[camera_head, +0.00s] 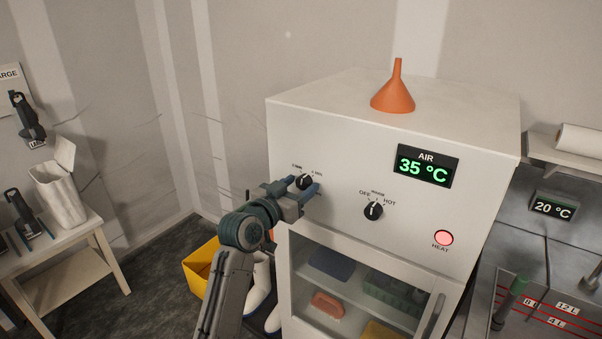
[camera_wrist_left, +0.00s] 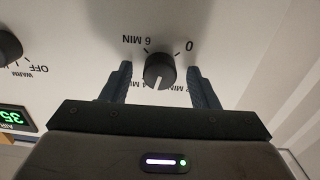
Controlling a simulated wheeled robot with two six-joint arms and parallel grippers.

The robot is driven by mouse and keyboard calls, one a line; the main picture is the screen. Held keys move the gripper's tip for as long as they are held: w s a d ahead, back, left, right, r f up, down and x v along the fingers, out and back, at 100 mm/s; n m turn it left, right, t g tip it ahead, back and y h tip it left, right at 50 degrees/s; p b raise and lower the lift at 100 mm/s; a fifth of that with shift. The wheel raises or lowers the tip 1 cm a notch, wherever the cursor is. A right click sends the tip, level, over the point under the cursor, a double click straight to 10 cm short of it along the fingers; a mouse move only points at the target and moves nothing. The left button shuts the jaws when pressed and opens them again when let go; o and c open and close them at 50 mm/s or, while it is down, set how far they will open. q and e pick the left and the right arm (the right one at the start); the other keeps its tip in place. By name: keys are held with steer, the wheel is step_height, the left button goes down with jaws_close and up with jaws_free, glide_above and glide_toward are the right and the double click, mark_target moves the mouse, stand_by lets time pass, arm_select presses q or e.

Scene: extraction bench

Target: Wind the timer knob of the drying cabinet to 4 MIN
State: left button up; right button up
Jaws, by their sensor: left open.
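The drying cabinet (camera_head: 342,130) is a white box with a glass door below. Its black timer knob (camera_head: 304,181) is at the left of the front panel. My left gripper (camera_head: 298,190) is at this knob. In the left wrist view, which is upside down, the timer knob (camera_wrist_left: 159,70) stands between the two open fingers, with a visible gap on each side. Its white pointer points down in the picture, between the two lower MIN labels, which the gripper partly hides. "6 MIN" and "0" are readable above. My right gripper is not in view.
A second knob (camera_head: 373,211), marked OFF and HOT, sits to the right under the AIR display (camera_head: 425,167) reading 35 °C. A lit red HEAT lamp (camera_head: 443,238) is further right. An orange funnel (camera_head: 394,94) stands on the cabinet top. A yellow bin (camera_head: 200,274) is on the floor.

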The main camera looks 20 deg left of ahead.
arm_select(q)
steer(key=n+p, duration=0.5)
steer(key=shift+r, duration=0.25)
steer(key=shift+f+n, duration=0.15)
steer(key=shift+n, duration=0.45)
steer(key=shift+f+n, duration=0.1)
steer(key=shift+n, duration=0.4)
steer(key=n, duration=0.3)
steer(key=shift+n, duration=0.3)
steer(key=n, duration=0.3)
steer(key=shift+n, duration=0.3)
steer(key=n, duration=0.3)
steer(key=shift+n, duration=0.3)
